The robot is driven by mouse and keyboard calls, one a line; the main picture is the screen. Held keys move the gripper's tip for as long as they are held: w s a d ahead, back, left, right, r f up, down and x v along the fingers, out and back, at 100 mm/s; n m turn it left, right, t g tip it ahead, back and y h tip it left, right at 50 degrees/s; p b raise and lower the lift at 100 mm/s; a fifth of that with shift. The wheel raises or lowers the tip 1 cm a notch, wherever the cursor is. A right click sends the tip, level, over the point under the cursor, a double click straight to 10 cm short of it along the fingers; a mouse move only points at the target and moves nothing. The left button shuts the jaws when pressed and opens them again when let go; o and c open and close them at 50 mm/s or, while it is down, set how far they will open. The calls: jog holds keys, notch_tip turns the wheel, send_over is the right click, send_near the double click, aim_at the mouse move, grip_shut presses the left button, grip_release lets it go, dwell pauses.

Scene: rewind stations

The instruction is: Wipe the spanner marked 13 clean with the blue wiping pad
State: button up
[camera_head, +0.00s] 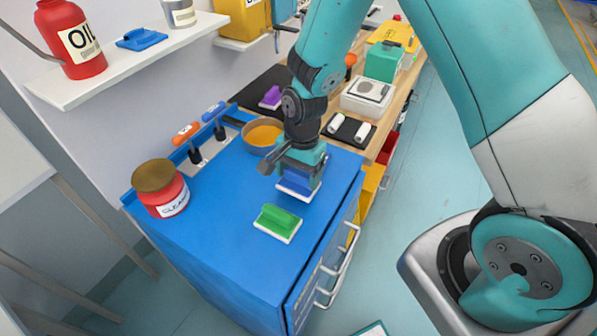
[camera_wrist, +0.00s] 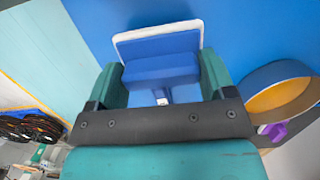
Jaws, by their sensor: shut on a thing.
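My gripper (camera_head: 302,172) is shut on the blue wiping pad (camera_head: 298,184), over the right part of the blue cabinet top. In the wrist view the pad's blue grip (camera_wrist: 160,68) sits between the two teal fingers, with its white-edged base beyond. The pad looks level; I cannot tell whether it touches the surface or hangs just above it. I cannot make out a spanner marked 13 in either view.
A green pad (camera_head: 277,222) lies nearer on the cabinet top (camera_head: 225,205). A red cleaner tin (camera_head: 163,190) stands at its left, and a round bowl (camera_head: 247,144) with orange contents behind my gripper. Two handled tools, orange (camera_head: 186,132) and blue (camera_head: 213,112), stand along the back.

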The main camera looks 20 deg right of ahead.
jog(key=shift+f+b, duration=0.35)
jog(key=shift+f, duration=0.15)
